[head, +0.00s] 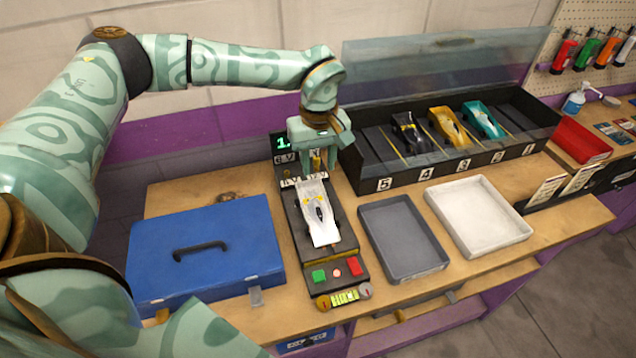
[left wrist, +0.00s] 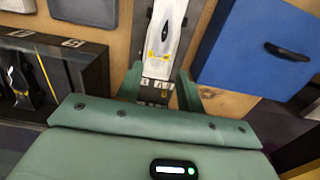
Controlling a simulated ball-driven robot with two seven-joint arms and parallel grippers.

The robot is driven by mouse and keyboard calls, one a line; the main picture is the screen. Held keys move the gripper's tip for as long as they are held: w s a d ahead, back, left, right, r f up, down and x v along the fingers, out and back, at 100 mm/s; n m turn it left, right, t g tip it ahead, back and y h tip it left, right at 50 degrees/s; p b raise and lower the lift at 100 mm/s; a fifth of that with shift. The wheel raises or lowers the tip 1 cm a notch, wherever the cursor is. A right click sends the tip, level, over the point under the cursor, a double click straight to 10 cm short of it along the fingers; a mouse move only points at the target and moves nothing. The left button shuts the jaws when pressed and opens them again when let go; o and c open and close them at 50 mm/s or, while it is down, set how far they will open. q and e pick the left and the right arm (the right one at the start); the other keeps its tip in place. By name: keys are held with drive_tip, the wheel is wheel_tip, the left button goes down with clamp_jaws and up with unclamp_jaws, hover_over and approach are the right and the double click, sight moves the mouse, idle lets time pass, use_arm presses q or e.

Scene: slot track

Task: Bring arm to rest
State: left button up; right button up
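My left arm reaches in from the left in the head view. Its gripper (head: 318,167) points down above the back end of the black slot track unit (head: 344,262). The left wrist view shows its two fingers (left wrist: 160,88) spread apart with nothing held between them. A white toy race car (head: 319,213) with yellow marks sits on the track, in front of the gripper and apart from it. The car also shows in the left wrist view (left wrist: 165,38), beyond the fingertips. My right gripper is in neither view.
A blue case (head: 205,245) lies left of the track. A grey tray (head: 403,238) and a white tray (head: 477,217) lie to its right. Behind them a black numbered box (head: 455,165) with a raised clear lid (head: 440,65) holds several cars.

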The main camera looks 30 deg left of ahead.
use_arm(q)
drive_tip(key=shift+r, duration=1.9)
